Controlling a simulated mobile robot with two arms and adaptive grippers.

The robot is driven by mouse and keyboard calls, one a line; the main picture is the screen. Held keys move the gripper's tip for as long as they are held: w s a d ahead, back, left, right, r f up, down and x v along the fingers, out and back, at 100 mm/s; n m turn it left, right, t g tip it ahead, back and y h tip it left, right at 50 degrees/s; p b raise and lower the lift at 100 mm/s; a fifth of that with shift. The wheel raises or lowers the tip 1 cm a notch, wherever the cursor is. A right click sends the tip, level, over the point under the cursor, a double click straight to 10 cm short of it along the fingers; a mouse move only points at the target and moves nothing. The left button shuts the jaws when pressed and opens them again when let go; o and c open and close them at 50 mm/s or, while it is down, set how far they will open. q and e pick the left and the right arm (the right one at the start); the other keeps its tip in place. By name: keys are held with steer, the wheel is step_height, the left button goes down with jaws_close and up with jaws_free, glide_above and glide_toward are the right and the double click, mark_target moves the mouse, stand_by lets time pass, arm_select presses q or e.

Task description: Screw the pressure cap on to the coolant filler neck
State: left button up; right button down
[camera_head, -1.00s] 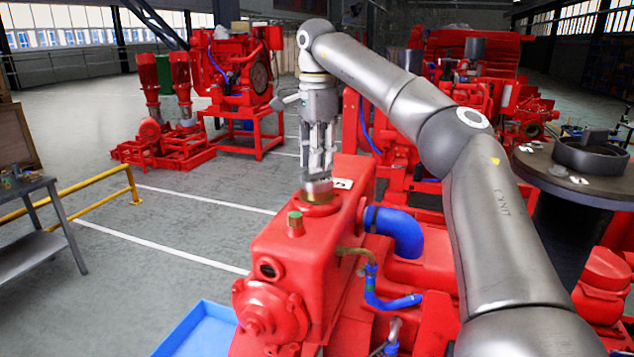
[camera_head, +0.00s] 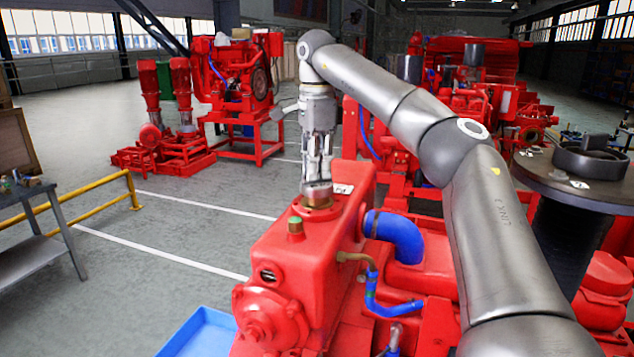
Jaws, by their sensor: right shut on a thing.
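The pressure cap (camera_head: 317,190) is a silvery metal disc at the lower end of my right gripper (camera_head: 317,178). My right gripper points straight down and is shut on the cap. The cap is at the brassy coolant filler neck (camera_head: 317,205) on top of the red tank (camera_head: 270,245); from here I cannot tell whether it is threaded or only resting there. The fingers hide part of the cap. My left gripper is not in view.
A blue hose (camera_head: 395,232) leaves the tank's right side. A blue tray (camera_head: 200,335) lies below at left. A round dark table (camera_head: 575,175) stands at right.

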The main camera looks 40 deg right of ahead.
steer(key=m, duration=0.8)
steer(key=m+p, duration=0.1)
steer(key=m, duration=0.5)
stand_by(0.5)
steer(key=c, duration=1.1)
jaws_free()
steer(key=shift+o, duration=0.2)
steer(key=shift+r, duration=0.1)
